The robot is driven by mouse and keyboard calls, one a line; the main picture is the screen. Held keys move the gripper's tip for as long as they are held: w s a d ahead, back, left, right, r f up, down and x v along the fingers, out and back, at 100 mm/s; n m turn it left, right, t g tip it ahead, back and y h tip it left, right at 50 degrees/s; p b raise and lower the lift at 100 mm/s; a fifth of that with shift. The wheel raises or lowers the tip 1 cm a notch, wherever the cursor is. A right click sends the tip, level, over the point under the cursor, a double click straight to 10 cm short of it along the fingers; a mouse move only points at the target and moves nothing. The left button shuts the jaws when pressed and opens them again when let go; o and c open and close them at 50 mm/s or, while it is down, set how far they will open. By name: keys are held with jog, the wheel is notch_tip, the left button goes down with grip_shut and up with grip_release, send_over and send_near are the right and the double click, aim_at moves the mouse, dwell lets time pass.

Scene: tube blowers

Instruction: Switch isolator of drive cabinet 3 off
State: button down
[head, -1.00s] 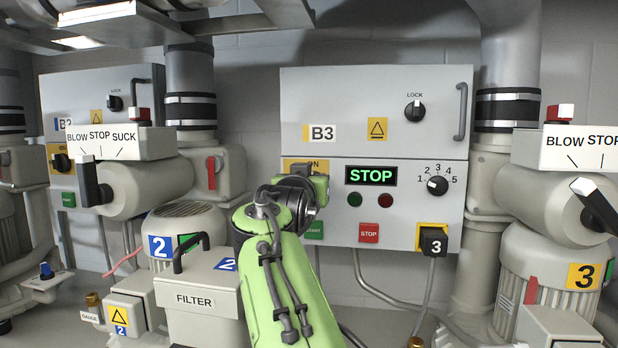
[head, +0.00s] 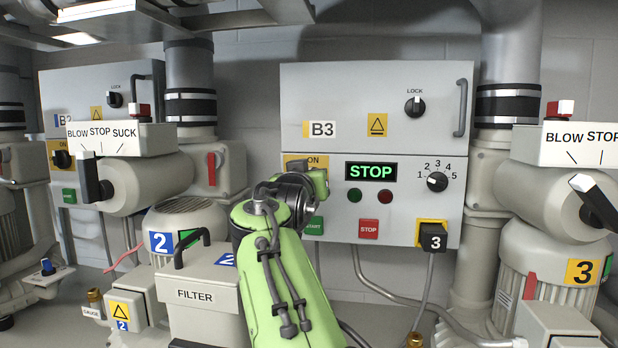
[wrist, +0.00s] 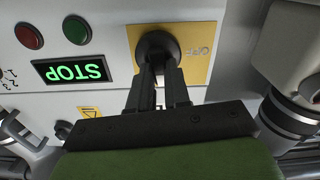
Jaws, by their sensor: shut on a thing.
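Drive cabinet B3 (head: 375,140) is the grey box in the middle of the head view. Its isolator has a yellow plate (head: 296,159) with "ON" showing at the top; my arm covers the knob there. In the wrist view, which is upside down, the plate (wrist: 198,62) reads "OFF" on the right, and the round black isolator knob (wrist: 157,43) is visible. My gripper (wrist: 158,72) is shut on this knob, its dark fingers reaching onto it. The knob's pointing direction is hard to tell. The cabinet display (head: 371,172) reads "STOP" in green.
A selector dial (head: 437,182), a red stop button (head: 369,228) and a black plug (head: 432,236) marked 3 are on the same cabinet. A filter box (head: 198,290) stands left of my arm. Blower 3 (head: 550,260) is at the right, cabinet B2 (head: 85,95) at the left.

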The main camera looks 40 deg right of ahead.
jog(key=shift+w+a+f+n+p, duration=0.15)
jog(key=shift+n+p, duration=0.35)
jog(key=shift+n, duration=2.25)
jog(key=shift+w+a+f+n+p, duration=0.1)
jog(key=shift+f+n+p, duration=0.35)
jog(key=shift+n, duration=2.25)
jog(key=shift+w+a+f+n+p, duration=0.15)
jog(key=shift+n+p, duration=0.45)
jog(key=shift+n, duration=2.15)
jog(key=shift+d+r, duration=0.1)
jog(key=c, duration=1.1)
grip_release()
jog(key=b+v, duration=0.3)
jog(key=v, duration=1.2)
jog(key=shift+s+a+b, duration=0.2)
jog(key=shift+a+b, duration=0.1)
jog(key=shift+a, duration=0.05)
